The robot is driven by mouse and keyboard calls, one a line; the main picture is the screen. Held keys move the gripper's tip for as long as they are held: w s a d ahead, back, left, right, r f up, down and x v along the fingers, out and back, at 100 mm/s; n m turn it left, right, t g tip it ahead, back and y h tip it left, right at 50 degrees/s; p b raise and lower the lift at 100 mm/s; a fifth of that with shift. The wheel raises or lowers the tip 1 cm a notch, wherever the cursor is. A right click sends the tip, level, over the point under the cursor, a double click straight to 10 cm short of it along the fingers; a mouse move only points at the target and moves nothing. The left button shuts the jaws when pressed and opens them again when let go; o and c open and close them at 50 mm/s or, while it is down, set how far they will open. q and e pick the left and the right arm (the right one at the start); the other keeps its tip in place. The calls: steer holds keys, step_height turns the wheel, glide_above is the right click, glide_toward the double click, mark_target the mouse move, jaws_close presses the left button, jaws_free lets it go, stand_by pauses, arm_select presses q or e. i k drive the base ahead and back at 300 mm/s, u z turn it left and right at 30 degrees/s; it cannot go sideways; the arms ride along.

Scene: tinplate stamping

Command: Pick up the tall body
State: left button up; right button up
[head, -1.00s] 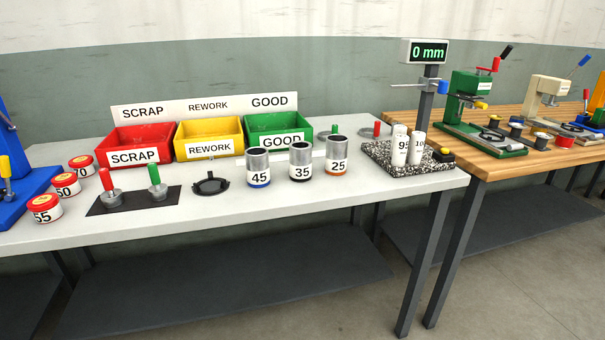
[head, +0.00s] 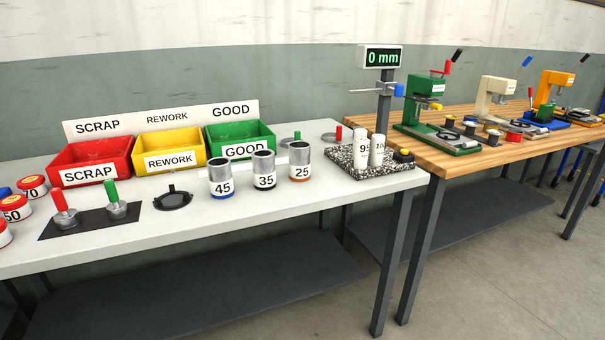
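No thing in view is marked as the tall body, and I cannot tell which one it is. Three open metal cylinders stand upright on the white table: one labelled 45 (head: 221,177) with a blue base band, one labelled 35 (head: 264,170) with a dark band, and one labelled 25 (head: 300,162) with an orange band. Two white cylinders, labelled 95 (head: 361,151) and apparently 100 (head: 378,152), stand on a speckled plate (head: 345,158) below the "0 mm" display (head: 382,58). Neither of my grippers is in view.
Red SCRAP (head: 90,163), yellow REWORK (head: 170,150) and green GOOD (head: 240,140) bins stand behind the cylinders. A black mat (head: 85,222) holds red- and green-handled tools. A wooden table (head: 455,162) at right carries green (head: 425,105), cream and orange presses.

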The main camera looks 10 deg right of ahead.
mark_target(219, 171)
steer(key=u, duration=2.2)
steer(key=i, duration=1.9)
steer(key=z, duration=2.8)
